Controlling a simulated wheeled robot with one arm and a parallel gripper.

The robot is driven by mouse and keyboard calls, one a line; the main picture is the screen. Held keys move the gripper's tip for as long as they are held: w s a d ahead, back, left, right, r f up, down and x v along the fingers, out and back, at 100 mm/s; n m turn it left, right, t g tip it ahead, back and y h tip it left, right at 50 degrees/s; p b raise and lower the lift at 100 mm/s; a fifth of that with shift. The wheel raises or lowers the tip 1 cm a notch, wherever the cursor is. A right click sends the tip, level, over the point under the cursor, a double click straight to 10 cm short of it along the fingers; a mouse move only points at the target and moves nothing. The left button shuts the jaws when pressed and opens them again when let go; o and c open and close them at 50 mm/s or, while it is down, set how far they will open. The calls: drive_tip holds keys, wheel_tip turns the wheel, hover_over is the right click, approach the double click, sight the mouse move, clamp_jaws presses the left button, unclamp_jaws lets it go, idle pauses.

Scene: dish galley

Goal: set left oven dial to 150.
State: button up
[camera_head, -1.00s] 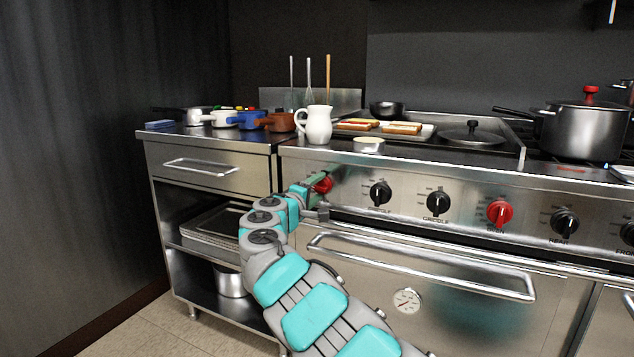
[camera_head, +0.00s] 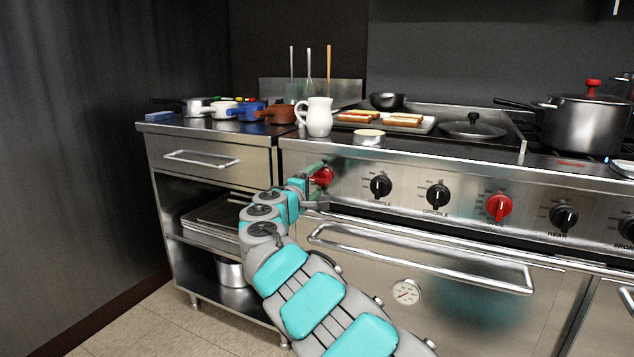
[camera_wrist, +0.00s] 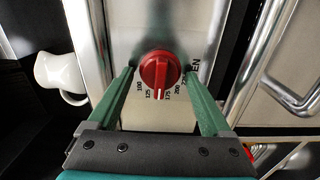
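The left oven dial (camera_head: 322,176) is a red knob at the left end of the steel stove front, partly behind my gripper in the head view. In the wrist view the red dial (camera_wrist: 160,70) has its white pointer mark at the bottom, between the printed 125 and 175. No 150 label can be read there. My gripper (camera_wrist: 160,69) is open, with one green finger on each side of the dial and a small gap on both sides. The gripper (camera_head: 312,190) also shows beside the dial in the head view.
Black knobs (camera_head: 381,187) and another red dial (camera_head: 499,207) run along the panel to the right. An oven door handle (camera_head: 420,258) juts out below. An open shelf unit (camera_head: 212,160) is at the left.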

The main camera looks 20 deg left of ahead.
drive_tip(key=shift+o, duration=0.5)
drive_tip(key=shift+s, duration=0.1)
drive_tip(key=s+b, duration=0.1)
drive_tip(key=s, duration=0.6)
drive_tip(key=shift+s+a, duration=0.3)
